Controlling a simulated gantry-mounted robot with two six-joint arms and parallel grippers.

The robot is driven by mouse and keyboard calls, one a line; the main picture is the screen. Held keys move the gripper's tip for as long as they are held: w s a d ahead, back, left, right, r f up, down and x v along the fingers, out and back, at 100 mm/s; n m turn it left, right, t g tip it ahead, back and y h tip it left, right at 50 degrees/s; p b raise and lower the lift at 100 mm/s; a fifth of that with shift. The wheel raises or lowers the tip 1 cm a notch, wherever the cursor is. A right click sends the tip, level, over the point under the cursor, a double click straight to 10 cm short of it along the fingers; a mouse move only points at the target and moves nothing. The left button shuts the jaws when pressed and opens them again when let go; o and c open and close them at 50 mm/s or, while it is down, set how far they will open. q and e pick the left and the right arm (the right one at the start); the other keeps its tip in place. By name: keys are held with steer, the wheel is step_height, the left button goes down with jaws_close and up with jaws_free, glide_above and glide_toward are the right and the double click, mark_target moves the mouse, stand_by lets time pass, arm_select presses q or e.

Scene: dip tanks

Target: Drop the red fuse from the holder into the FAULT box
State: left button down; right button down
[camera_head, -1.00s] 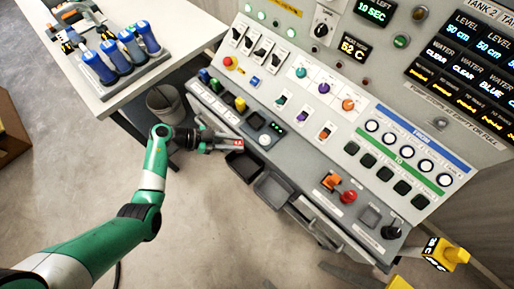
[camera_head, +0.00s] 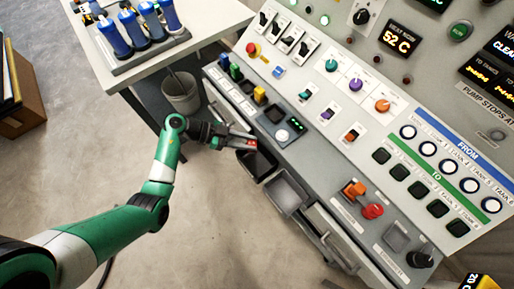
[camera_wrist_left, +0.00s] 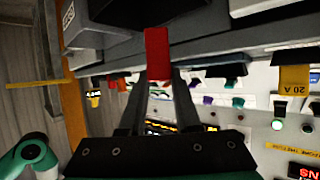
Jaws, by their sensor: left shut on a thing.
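The red fuse (camera_wrist_left: 157,50) is held between the two fingers of my left gripper (camera_wrist_left: 159,85) in the wrist view. In the head view, my left gripper (camera_head: 240,138) reaches in over the front of the console, with the fuse's red end (camera_head: 251,144) at its tips. The gripper tips appear above the upper edge of the first bin. I cannot read which bin is FAULT. My right gripper is not in view.
The fuse holder strip on the console carries blue, green and yellow (camera_head: 260,95) fuses. A grey bucket (camera_head: 181,97) stands on the floor by a white table (camera_head: 110,82) with blue-handled tools. An orange and red lever (camera_head: 371,211) stands further right. Floor left of the bins is clear.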

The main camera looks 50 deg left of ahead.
arm_select(q)
steer(key=c, duration=0.5)
jaws_free()
steer(key=shift+c, duration=0.2)
steer(key=p+v, duration=0.4)
steer(key=v, duration=0.7)
steer(key=shift+s+a, duration=0.2)
steer(key=shift+r, duration=0.1)
